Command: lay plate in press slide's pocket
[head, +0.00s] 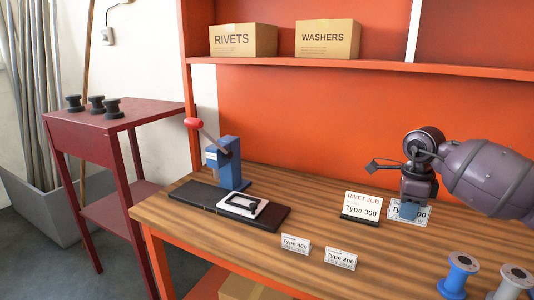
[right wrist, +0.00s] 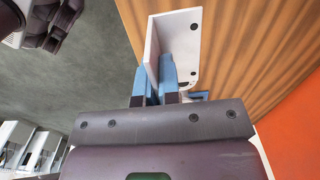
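The press (head: 229,162) is a blue column with a red-knobbed lever, standing on the bench. I cannot make out the pocket's floor. My right gripper (head: 409,212) is at the bench's right, apart from the press. In the right wrist view the blue fingers (right wrist: 155,88) are shut on a white angled plate (right wrist: 182,30) with small dark holes. Its lettered face (head: 424,214) shows partly behind a finger in the head view. My left gripper is out of view.
A "Rivet job, Type 300" card (head: 362,206) stands left of my right gripper. Type 400 (head: 295,243) and Type 200 (head: 341,258) cards stand at the front edge. Spools (head: 459,273) are at lower right. The bench between press and cards is clear.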

